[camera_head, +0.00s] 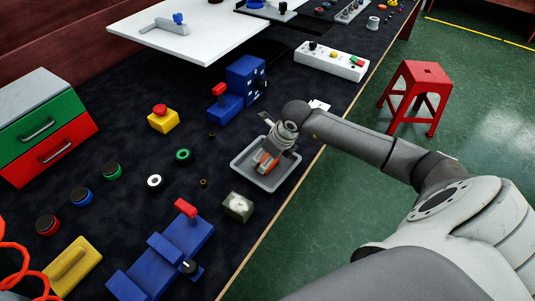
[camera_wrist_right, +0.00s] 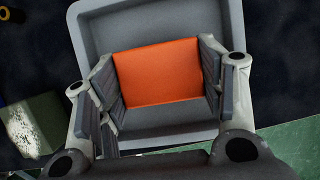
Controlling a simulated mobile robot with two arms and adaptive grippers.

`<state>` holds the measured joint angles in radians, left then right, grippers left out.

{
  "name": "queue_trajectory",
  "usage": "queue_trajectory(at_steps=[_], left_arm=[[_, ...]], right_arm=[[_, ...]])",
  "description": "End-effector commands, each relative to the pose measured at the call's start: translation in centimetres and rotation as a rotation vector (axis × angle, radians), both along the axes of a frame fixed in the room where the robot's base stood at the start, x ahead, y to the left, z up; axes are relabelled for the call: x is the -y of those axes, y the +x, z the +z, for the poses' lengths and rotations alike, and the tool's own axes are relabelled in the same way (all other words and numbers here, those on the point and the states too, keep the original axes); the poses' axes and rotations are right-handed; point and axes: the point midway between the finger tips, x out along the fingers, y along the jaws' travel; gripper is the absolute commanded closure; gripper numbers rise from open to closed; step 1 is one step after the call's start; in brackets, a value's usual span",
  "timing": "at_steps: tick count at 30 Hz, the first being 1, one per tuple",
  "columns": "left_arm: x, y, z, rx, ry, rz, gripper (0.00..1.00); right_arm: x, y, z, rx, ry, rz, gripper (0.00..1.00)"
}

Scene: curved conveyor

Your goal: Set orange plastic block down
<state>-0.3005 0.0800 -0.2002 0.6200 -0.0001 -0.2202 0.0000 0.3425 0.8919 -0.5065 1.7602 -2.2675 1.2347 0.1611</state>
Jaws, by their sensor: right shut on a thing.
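The orange plastic block (camera_head: 263,157) is between the fingers of my right gripper (camera_head: 267,162) in the head view. In the right wrist view the block (camera_wrist_right: 157,78) shows as a flat orange face with a finger pad of the right gripper (camera_wrist_right: 158,85) on either side, shut on it. Both are over the shallow grey tray (camera_head: 283,178), within its rim. The tray's rim (camera_wrist_right: 75,25) surrounds them in the wrist view. I cannot tell whether the block touches the tray floor. My left gripper is not in view.
The table edge runs close to the tray's right; a red stool (camera_head: 418,88) stands beyond.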

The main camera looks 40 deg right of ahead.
Motion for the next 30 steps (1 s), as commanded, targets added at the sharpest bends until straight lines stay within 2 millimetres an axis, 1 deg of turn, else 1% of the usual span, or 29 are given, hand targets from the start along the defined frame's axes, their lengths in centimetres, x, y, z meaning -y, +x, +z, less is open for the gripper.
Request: queue_trajectory(at_steps=[5,9,10,14,25,27,30], left_arm=[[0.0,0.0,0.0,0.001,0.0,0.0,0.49],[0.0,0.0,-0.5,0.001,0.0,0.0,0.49],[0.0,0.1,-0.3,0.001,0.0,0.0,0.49],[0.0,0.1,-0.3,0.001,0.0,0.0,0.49],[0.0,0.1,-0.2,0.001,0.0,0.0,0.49],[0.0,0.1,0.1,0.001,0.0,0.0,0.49],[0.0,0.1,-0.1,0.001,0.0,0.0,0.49]], right_arm=[[0.0,0.0,0.0,0.002,0.0,0.001,0.64],[0.0,0.0,-0.4,0.002,0.0,0.001,0.64],[0.0,0.0,-0.3,0.001,0.0,0.001,0.34],[0.0,0.0,-0.2,0.001,0.0,0.001,0.17],[0.0,0.0,-0.1,0.001,0.0,0.001,0.16],[0.0,0.0,0.2,0.001,0.0,0.001,0.16],[0.2,-0.4,1.2,0.004,-0.002,0.002,0.16]])
